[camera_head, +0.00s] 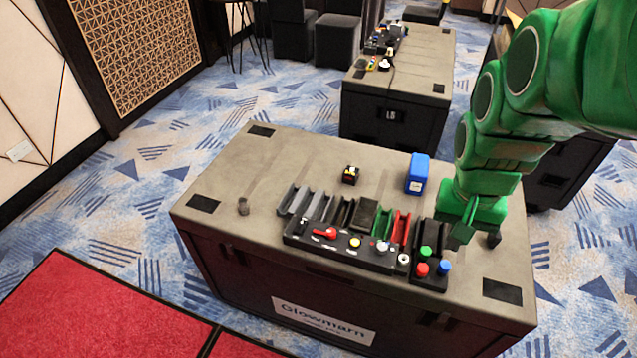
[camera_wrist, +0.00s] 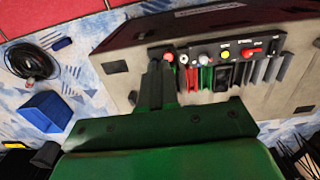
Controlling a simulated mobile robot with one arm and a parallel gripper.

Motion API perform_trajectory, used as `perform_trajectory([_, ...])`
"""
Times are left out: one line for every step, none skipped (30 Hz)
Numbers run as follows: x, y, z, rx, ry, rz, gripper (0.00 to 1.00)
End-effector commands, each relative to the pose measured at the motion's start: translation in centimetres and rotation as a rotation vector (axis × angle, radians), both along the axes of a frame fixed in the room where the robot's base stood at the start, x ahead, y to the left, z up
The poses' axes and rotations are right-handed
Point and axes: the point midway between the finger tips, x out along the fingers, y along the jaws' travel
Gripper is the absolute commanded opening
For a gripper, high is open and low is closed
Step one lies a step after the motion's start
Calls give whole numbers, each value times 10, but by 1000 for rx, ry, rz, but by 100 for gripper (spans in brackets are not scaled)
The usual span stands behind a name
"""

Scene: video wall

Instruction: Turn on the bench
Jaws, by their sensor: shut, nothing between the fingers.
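The bench (camera_head: 225,170) is a dark case with a grey top, and it also shows in the wrist view (camera_wrist: 285,105). A black control panel (camera_head: 340,255) lies along its front edge, with a red switch lever (camera_head: 325,233), a yellow button (camera_head: 354,242) and small knobs. A black block (camera_head: 429,275) at its right end has green, red and blue buttons. My green gripper (camera_head: 466,232) is shut and empty above the bench's right part, behind and right of the button block. In the wrist view the fingers (camera_wrist: 158,75) cover part of the button block.
Colored slots (camera_head: 382,222) stand behind the panel. A blue box (camera_head: 417,174) and a small black-yellow item (camera_head: 350,174) stand farther back. A second bench (camera_head: 420,75) is behind. In the wrist view, a blue bin (camera_wrist: 45,110) and coiled cable (camera_wrist: 32,62) lie on the floor.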

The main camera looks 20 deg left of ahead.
Motion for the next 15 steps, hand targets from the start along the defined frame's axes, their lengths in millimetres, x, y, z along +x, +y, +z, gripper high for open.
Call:
perform_trajectory([8,7,-2,-3,-3,1,0])
perform_trajectory([13,11,-3,-4,-6,0,0])
perform_trajectory([19,17,-5,-5,-10,-2,0])
perform_trajectory([24,21,-6,-7,-13,-3,0])
perform_trajectory([29,26,-7,-7,-17,-4,0])
perform_trajectory([35,32,-9,-8,-23,-6,0])
perform_trajectory([40,37,-9,-9,-28,-7,0])
perform_trajectory([44,41,-11,-10,-32,-8,0])
perform_trajectory([50,48,-13,-11,-36,-10,0])
perform_trajectory([54,53,-15,-12,-37,-10,0])
perform_trajectory([58,57,-17,-14,-39,-11,0])
perform_trajectory([63,64,-19,-16,-43,-12,0])
perform_trajectory([67,70,-21,-16,-46,-12,0])
perform_trajectory([71,75,-22,-17,-50,-13,0])
perform_trajectory([76,82,-24,-17,-55,-14,0])
